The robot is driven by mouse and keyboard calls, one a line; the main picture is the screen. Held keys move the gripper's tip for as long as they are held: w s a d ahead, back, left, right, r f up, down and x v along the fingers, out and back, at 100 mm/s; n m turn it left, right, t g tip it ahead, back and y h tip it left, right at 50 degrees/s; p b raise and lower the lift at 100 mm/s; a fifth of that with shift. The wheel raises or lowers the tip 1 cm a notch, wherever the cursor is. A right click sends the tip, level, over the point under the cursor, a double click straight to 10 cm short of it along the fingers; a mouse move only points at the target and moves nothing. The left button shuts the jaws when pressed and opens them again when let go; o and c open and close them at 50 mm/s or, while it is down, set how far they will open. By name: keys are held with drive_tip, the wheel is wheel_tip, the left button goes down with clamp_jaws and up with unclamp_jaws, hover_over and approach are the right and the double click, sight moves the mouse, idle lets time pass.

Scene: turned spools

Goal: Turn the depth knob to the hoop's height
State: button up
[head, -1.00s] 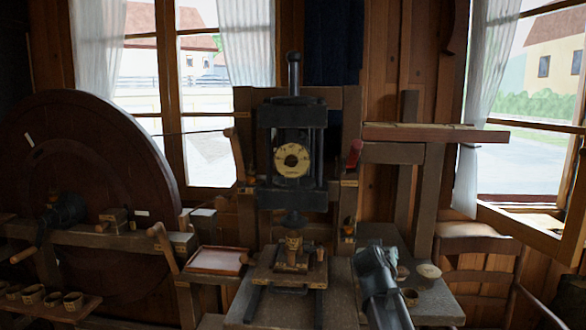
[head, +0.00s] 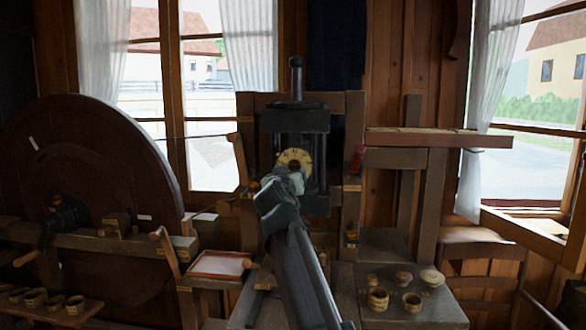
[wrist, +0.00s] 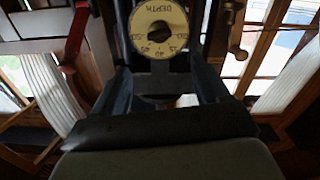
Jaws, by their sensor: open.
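The depth dial (head: 288,156), a round cream plate, is on the front of the dark press (head: 293,120). My gripper (head: 296,180) is in front of the dial and covers its lower part in the head view. In the wrist view the dial (wrist: 152,13) appears upside down, with the word DEPTH, numbers around its edge and a dark knob (wrist: 160,32) at its centre. My gripper (wrist: 163,62) is open, its fingers reaching toward the dial on either side. I cannot tell whether they touch the knob. The press bed and any hoop on it are hidden behind my arm.
Small wooden cups or hoops (head: 378,299) stand on the grey block at right. A red-handled part (head: 357,159) is right of the press. A shallow tray (head: 217,264) and a large wooden wheel (head: 110,185) are at left.

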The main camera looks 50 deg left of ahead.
sight(293, 166)
drive_tip(key=x, duration=1.2)
drive_tip(key=shift+w, duration=0.15)
drive_tip(key=shift+f, duration=0.1)
drive_tip(key=c, duration=1.1)
drive_tip(key=shift+o, duration=0.2)
